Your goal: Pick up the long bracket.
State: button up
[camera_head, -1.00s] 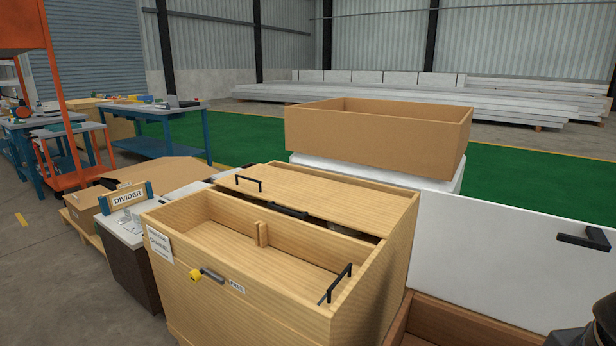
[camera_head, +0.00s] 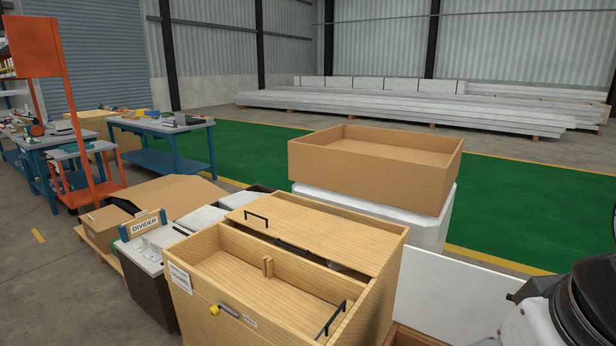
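I cannot make out a long bracket for certain in the head view. A dark piece (camera_head: 292,247) shows in the gap under the lid of the wooden box (camera_head: 262,318); most of it is hidden and I cannot tell what it is. A black-and-white part of my own arm fills the lower right corner. My gripper's fingers are not in view.
The wooden box has an open front compartment, a sliding lid (camera_head: 300,225) and black handles. A cardboard box (camera_head: 375,180) stands on a white support behind it. A white panel (camera_head: 455,300) is at right. A DIVIDER sign (camera_head: 146,226) stands at left.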

aim_at(155, 255)
jog(key=i+j, duration=0.25)
jog(key=j, duration=0.3)
jog(key=i+j+u, duration=0.1)
jog(key=i+j, duration=0.2)
jog(key=j, duration=0.3)
jog(key=i+j, duration=0.3)
jog(key=j, duration=0.25)
jog(key=i+j+u, duration=0.1)
jog(key=i+j, duration=0.15)
jog(key=j, duration=0.3)
jog(key=i+j, duration=0.35)
jog(key=j, duration=0.15)
jog(key=i+j+u, duration=0.1)
jog(key=i+j, duration=0.2)
jog(key=j, duration=0.25)
jog(key=i+j, duration=0.3)
jog(key=j, duration=0.2)
jog(key=u, duration=0.05)
